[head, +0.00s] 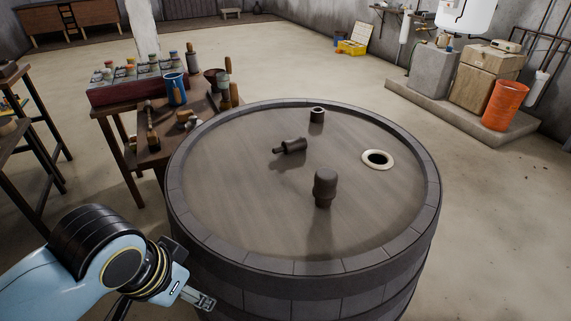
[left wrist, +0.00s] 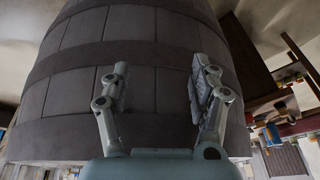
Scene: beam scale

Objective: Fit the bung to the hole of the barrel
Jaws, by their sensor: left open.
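The barrel (head: 245,190) stands upright, and its round hole (head: 377,159) with a pale ring is at the right of its top. Three dark pieces are on the top. One stopper-like piece (head: 325,187) stands upright near the middle, one knobbed piece (head: 292,147) lies on its side, and a short cylinder (head: 317,116) with a pale-rimmed top stands at the back. I cannot tell which is the bung. My left gripper (head: 203,299) is low at the barrel's near left side, apart from the pieces. In the left wrist view it (left wrist: 157,85) is open and empty, facing the barrel's staves (left wrist: 150,40).
A wooden table (head: 150,160) with a rack of jars (head: 135,82), a blue cup (head: 176,89) and tools is behind the barrel at left. An orange bucket (head: 503,105) and boxes stand on a low plinth at right. The barrel's raised rim surrounds the top.

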